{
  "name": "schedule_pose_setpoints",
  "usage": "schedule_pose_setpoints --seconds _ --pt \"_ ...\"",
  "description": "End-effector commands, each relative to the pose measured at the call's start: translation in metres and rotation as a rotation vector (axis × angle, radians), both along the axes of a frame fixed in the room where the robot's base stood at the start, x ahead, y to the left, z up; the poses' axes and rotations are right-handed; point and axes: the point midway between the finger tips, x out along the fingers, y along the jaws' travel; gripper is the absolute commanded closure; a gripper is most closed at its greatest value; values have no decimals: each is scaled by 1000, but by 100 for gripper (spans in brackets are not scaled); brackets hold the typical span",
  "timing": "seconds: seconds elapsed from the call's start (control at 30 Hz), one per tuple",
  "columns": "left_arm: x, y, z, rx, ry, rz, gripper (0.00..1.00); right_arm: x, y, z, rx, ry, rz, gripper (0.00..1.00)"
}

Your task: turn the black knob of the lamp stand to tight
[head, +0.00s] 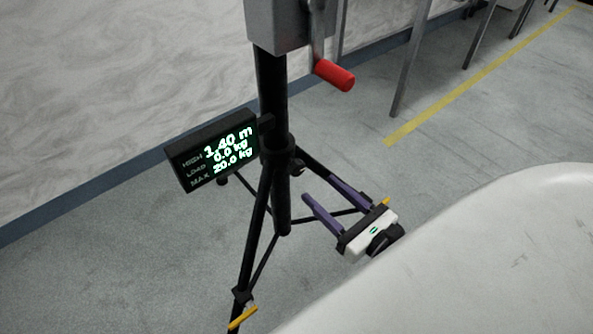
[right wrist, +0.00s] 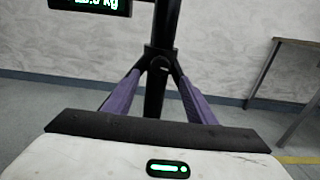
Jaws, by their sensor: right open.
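The lamp stand (head: 272,95) is a black upright tube on spread tripod legs. Its black knob (head: 297,168) sits on the right side of the collar where the legs meet. In the right wrist view the knob (right wrist: 160,63) shows near the top centre, on the dark collar. My right gripper (head: 319,188) is open, with two purple fingers pointing toward the stand. It is below and to the right of the knob in the head view. In the right wrist view the fingers (right wrist: 158,75) lie on either side of the stand, apart from the knob. My left gripper is not in view.
A black display (head: 213,150) on the stand reads 1.40 m, 0.0 kg and 20.0 kg. A crank with a red handle (head: 334,75) sticks out above. The legs spread low, one with a yellow foot (head: 243,317). Grey metal legs (head: 410,60) stand behind at the right.

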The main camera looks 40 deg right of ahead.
Motion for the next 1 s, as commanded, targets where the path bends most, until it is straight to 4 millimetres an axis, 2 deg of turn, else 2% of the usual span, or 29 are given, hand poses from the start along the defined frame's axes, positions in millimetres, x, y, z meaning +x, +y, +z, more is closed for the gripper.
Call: schedule_pose_setpoints --seconds 0.17,0.4,0.6,0.8,1.0 --pt "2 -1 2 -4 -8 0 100 15 1 2 -43 -15 5 49" --pt "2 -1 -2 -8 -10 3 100 59 4 1 -41 -15 5 49" --pt "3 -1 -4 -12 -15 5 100 89 7 1 -37 -13 4 49" --pt "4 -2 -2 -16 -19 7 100 102 7 0 -37 -9 3 49" --pt "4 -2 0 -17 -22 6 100 103 8 1 -36 -9 3 49"
